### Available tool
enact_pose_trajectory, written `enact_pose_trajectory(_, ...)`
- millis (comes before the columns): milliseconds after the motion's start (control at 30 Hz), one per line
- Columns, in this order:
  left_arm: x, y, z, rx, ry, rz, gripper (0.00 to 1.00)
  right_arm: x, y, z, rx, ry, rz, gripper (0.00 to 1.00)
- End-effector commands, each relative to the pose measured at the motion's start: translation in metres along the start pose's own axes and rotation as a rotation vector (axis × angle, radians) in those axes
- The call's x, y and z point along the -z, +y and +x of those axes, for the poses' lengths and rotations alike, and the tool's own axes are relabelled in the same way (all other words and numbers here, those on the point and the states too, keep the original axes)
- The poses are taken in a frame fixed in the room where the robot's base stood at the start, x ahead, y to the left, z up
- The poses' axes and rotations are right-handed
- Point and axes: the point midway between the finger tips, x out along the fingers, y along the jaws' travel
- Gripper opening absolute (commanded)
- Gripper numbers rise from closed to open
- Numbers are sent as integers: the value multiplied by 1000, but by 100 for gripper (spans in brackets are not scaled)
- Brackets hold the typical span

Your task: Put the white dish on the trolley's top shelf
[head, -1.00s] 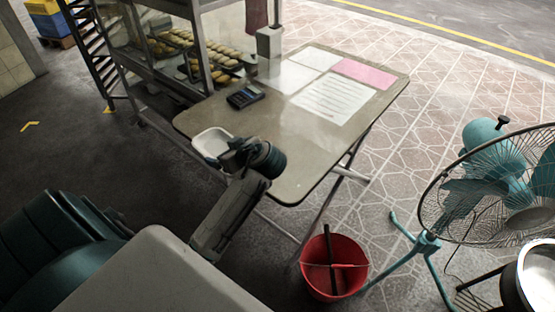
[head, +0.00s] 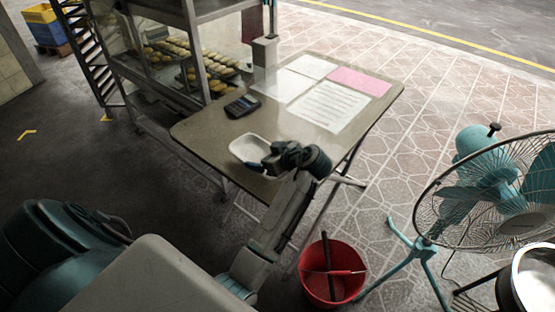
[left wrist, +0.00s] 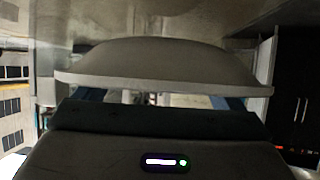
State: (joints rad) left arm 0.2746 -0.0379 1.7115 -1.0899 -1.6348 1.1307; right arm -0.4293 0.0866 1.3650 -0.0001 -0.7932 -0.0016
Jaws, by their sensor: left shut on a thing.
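The white dish (head: 247,147) is a shallow rounded-rectangle dish over the near left part of the folding table. My left gripper (head: 266,163) is shut on its near right rim. In the left wrist view the dish (left wrist: 165,62) fills the upper middle, with its rim close in front of the gripper. I cannot tell whether the dish touches the table or hangs just above it. No trolley can be made out for certain; a dark slatted rack (head: 88,62) stands at the far left. My right gripper is out of view.
The table (head: 205,130) bears a calculator (head: 242,106), white sheets (head: 327,106) and a pink sheet (head: 360,80). A glass case with bread (head: 190,60) stands behind it. A red bucket (head: 318,290) and a teal fan (head: 490,185) stand on the floor at right.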

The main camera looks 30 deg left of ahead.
Motion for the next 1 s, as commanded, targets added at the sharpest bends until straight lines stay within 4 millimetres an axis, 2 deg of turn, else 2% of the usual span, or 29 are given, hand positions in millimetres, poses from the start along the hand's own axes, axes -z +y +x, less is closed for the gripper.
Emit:
enact_pose_trajectory(333, -12, 34, -18, -2, -1, 1, 65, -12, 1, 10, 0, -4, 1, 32)
enact_pose_trajectory(433, -29, 31, -6, 1, 1, 5, 65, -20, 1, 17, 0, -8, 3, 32)
enact_pose_trajectory(533, -36, 31, -3, 1, 1, 2, 65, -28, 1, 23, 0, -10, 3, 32)
enact_pose_trajectory(867, -40, 31, 0, -1, 1, -1, 65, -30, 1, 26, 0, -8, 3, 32)
enact_pose_trajectory(900, -40, 31, 0, 0, 1, 0, 96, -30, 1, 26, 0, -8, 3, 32)
enact_pose_trajectory(933, -40, 31, 0, 0, 1, 0, 100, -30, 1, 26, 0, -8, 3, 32)
enact_pose_trajectory(1000, -40, 31, 0, 0, 1, 0, 100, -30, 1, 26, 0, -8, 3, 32)
